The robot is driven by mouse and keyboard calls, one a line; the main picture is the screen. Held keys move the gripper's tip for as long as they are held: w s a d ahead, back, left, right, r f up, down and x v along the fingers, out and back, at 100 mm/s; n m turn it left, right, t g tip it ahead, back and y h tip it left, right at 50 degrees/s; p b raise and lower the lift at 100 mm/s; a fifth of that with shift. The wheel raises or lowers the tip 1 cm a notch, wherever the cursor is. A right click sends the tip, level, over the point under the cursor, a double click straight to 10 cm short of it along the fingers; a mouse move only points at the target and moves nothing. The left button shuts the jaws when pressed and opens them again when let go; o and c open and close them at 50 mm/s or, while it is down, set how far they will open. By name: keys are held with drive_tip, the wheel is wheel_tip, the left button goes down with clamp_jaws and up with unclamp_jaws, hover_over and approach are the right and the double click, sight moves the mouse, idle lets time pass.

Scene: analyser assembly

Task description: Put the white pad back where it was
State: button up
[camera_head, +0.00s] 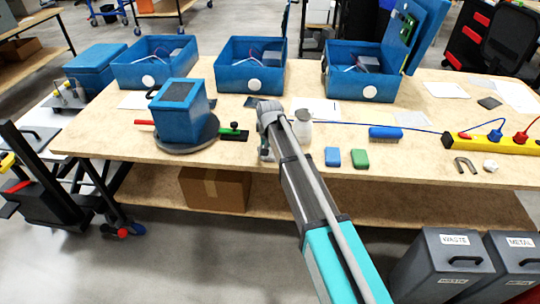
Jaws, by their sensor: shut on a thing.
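My gripper (266,150) is low over the middle of the table, partly hidden by my own arm. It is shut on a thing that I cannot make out. Several flat white sheets or pads lie on the table: one (318,108) just right of my wrist, one (411,119) behind the blue brush, one (446,90) at the back right. I cannot tell which of them, if any, is the white pad. A small white jar-like thing (303,130) shows just right of my arm.
Three open blue boxes (251,81) stand along the back. A blue analyser (181,112) on a dark round base stands left of my gripper. Blue (332,157) and green (360,159) blocks, a blue brush (385,133) and a yellow power strip (492,141) lie to the right.

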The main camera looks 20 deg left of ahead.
drive_tip(key=shift+f, duration=0.1)
drive_tip(key=o, duration=1.1)
drive_tip(key=shift+c, duration=0.2)
wheel_tip(320, 180, up, 12)
drive_tip(key=p, duration=1.2)
idle(0.4)
